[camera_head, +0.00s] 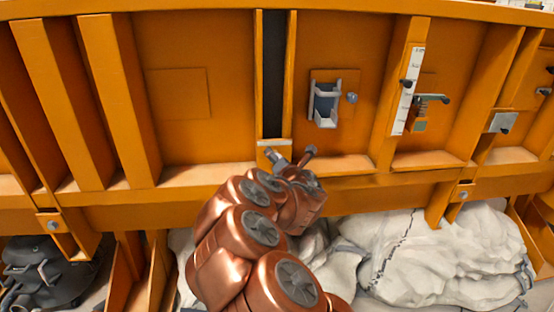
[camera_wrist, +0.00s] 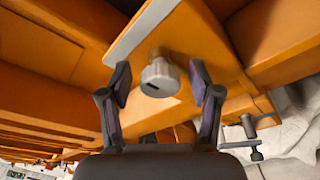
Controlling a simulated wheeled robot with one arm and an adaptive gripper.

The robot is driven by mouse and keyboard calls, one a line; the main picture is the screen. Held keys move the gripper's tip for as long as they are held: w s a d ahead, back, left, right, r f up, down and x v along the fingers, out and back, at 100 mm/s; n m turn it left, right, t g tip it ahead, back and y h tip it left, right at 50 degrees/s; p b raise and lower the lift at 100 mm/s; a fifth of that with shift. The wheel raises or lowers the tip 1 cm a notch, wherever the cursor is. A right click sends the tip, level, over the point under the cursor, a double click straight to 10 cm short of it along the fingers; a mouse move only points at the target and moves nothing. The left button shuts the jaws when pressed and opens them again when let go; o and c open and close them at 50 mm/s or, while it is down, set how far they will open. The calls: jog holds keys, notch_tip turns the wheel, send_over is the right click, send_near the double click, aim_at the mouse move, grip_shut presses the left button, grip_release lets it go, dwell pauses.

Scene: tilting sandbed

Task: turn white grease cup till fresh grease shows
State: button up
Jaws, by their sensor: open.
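My gripper (camera_wrist: 160,84) is open, with one dark finger on each side of the cup and a visible gap on both sides. I cannot tell how deep the cup lies between the fingers. No grease shows on it. In the head view my gripper (camera_head: 292,154) is at the lower end of a dark vertical slot, and I cannot make out the cup there.
A grey bracket (camera_head: 325,104) and a small knob (camera_head: 351,97) are on the orange panel, right of my gripper. A white scale strip (camera_head: 407,92) and a lever clamp (camera_head: 430,99) are farther right. White sacks (camera_head: 440,255) lie below. Orange ribs and a ledge surround my gripper.

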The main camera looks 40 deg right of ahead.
jog(key=c, duration=1.1)
jog(key=shift+c, duration=0.2)
jog(key=m+t, duration=0.1)
jog(key=m, duration=0.3)
jog(key=shift+f, duration=0.1)
jog(key=m+t+b, duration=0.1)
jog(key=m, duration=0.3)
jog(key=shift+f, duration=0.1)
jog(key=m+t+b, duration=0.1)
jog(key=m, duration=0.4)
jog(key=shift+w+m+t+h+b, duration=0.2)
jog(key=shift+m+h, duration=0.25)
jog(key=shift+m, duration=0.85)
jog(key=shift+s+m+t+h+b, duration=0.1)
jog(key=shift+m+h+b, duration=0.3)
jog(key=shift+m, duration=0.9)
jog(key=shift+h, duration=0.25)
